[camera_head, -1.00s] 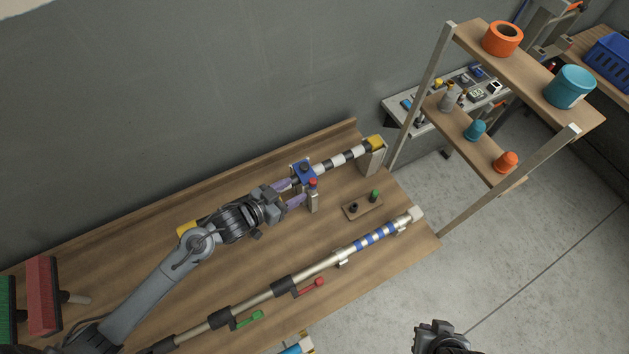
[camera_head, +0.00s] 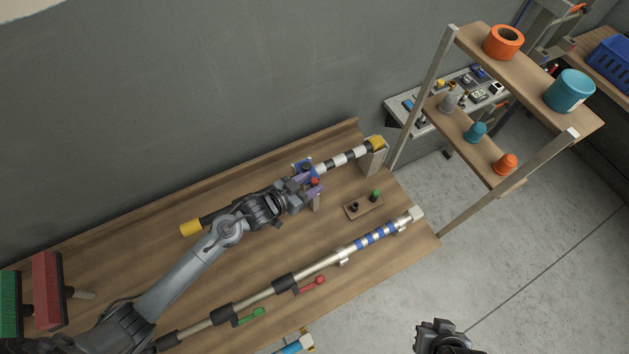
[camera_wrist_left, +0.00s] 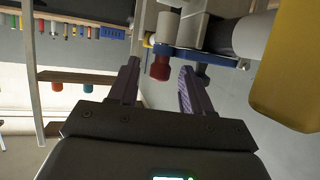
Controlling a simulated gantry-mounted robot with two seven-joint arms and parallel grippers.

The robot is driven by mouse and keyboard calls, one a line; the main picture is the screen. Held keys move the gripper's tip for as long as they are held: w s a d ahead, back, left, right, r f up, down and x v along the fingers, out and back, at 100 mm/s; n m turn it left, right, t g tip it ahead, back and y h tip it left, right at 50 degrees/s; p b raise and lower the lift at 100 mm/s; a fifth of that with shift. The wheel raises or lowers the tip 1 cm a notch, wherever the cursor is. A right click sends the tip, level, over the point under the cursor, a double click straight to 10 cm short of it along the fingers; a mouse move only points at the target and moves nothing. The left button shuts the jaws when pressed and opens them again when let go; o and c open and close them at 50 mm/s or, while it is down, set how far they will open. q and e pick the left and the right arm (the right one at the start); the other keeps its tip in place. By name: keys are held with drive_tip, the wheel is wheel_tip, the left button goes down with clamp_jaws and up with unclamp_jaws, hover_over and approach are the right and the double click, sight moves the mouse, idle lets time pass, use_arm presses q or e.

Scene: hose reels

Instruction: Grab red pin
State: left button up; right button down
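The red pin (camera_head: 314,182) is a small red-capped knob at the blue bracket (camera_head: 303,166) on the upper pole, partly covered by my fingers in the head view. In the left wrist view the red pin (camera_wrist_left: 160,68) shows between my two purple fingertips, with gaps at both sides. My left gripper (camera_head: 307,184) is open at the pin; how deep the pin sits between the fingers is hard to tell. My right gripper (camera_head: 440,336) is at the bottom edge, away from the bench, its fingers not clear.
A small wooden block (camera_head: 362,208) with a black and a green pin stands to the right. A second pole with blue stripes (camera_head: 376,236) and red and green levers lies in front. A shelf rack (camera_head: 436,75) stands at the right. Brushes lie at the far left.

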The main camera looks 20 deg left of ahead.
use_arm(q)
clamp_jaws()
drive_tip(key=shift+r, duration=0.1)
